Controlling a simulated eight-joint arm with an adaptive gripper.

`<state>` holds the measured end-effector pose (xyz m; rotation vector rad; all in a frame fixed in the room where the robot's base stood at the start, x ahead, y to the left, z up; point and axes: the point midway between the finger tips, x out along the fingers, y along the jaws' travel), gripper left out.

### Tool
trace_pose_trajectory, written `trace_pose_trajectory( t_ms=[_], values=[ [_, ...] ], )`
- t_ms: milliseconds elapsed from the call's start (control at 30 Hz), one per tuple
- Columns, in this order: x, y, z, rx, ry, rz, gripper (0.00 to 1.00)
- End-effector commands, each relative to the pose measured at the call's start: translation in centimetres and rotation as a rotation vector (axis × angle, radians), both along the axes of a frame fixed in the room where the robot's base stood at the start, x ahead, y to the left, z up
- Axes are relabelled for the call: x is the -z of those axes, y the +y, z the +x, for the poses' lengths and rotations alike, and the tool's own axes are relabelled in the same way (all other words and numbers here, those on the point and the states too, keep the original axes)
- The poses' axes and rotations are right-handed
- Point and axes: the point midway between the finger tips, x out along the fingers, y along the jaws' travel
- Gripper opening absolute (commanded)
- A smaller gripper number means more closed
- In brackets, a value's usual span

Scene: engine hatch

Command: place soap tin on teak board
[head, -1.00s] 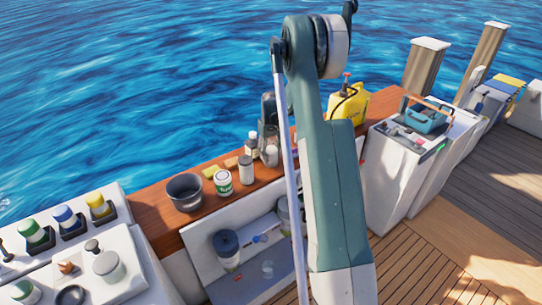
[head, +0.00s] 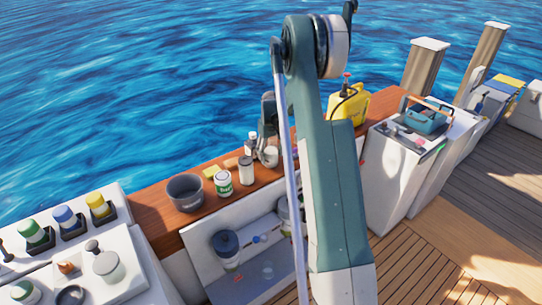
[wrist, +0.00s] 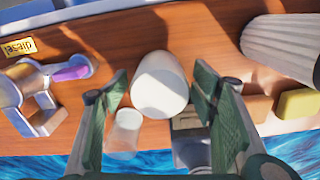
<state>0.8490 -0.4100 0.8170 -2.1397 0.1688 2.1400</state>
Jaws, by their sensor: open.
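A plain white can (wrist: 160,85) stands on the reddish-brown teak board (wrist: 120,45); it is likely the soap tin, but no label on it can be read. In the head view the same white can (head: 271,155) stands on the teak board (head: 152,210) along the boat's side. My gripper (wrist: 160,95) is open, with one finger on each side of the can and small gaps visible. In the head view my gripper (head: 266,150) is partly hidden behind my arm.
A small translucent bottle (wrist: 125,133) stands close to the left finger. A ribbed cylinder (wrist: 282,48), yellow block (wrist: 298,103) and tan block are on the right. A green-white tin (head: 223,184) and grey pot (head: 185,192) stand further left in the head view. Water lies beyond the board.

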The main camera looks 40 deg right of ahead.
Motion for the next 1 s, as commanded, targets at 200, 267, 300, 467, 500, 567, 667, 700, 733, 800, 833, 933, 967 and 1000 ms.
trace_pose_trajectory(
  t_ms=[200,267,300,467,500,567,667,700,733,800,833,933,967,1000],
  values=[
    [-2.3,0.0,0.0,0.000,0.000,0.000,0.58],
    [-3.1,0.0,0.0,0.000,0.000,0.000,0.58],
    [-3.7,0.0,0.0,0.000,0.000,0.000,0.58],
    [-6.4,0.0,0.0,0.000,0.000,0.000,0.58],
    [-7.0,0.0,0.0,0.000,0.000,0.000,0.58],
    [-8.0,0.0,0.0,0.000,0.000,0.000,0.58],
    [-9.4,0.0,0.0,0.000,0.000,0.000,0.58],
    [-9.9,0.0,0.0,0.000,0.000,0.000,0.58],
    [-10.2,0.0,0.0,0.000,0.000,0.000,0.58],
    [-10.9,0.0,0.0,0.000,0.000,0.000,0.58],
    [-11.1,0.0,0.0,0.000,0.000,0.000,0.58],
    [-11.7,0.0,0.0,0.000,0.000,0.000,0.58],
    [-11.8,0.0,0.0,0.000,0.000,0.000,0.58],
    [-11.9,0.0,0.0,0.000,0.000,0.000,0.58]
  ],
)
